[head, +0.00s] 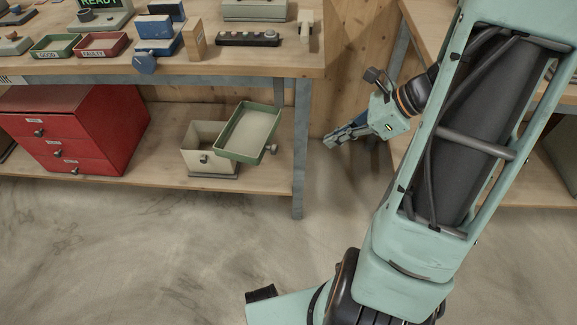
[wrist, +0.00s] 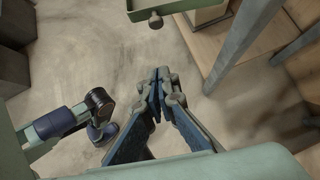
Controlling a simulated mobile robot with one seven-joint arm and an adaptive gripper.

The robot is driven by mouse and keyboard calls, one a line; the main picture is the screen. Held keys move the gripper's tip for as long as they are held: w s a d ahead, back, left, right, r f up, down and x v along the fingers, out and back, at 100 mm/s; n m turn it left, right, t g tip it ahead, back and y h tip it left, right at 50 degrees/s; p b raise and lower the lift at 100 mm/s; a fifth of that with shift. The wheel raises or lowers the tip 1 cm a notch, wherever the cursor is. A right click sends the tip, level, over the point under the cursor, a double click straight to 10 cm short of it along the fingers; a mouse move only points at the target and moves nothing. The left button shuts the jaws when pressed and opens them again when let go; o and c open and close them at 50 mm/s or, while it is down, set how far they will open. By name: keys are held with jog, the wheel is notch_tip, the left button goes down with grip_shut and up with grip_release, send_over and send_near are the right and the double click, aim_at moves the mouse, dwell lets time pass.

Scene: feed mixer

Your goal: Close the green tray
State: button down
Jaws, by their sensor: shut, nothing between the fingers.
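The green tray (head: 250,132) is a shallow green-rimmed tray with a pale, empty inside. It juts out at an angle from a cream box (head: 203,135) on the lower shelf, so it stands open. In the wrist view, part of the green tray (wrist: 185,18) shows at the top edge, with a dark round knob on its face; the rest is cut off. My gripper (head: 328,141) is to the right of the tray, apart from it, near the bench leg. In the wrist view my gripper (wrist: 161,78) has its fingertips together, with nothing between them, below the knob.
A grey bench leg (head: 298,150) stands between the tray and my gripper in the head view. A red drawer cabinet (head: 75,130) sits on the shelf at left. The bench top above holds small trays and blocks. The floor in front is clear.

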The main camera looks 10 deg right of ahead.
jog(key=w+a+f+b, duration=0.4)
jog(key=w+a+f, duration=0.2)
jog(key=a, duration=0.3)
jog(key=shift+a+f+m+t, duration=0.4)
jog(key=shift+f, duration=0.2)
jog(key=shift+w+a, duration=0.1)
jog(key=shift+a, duration=0.05)
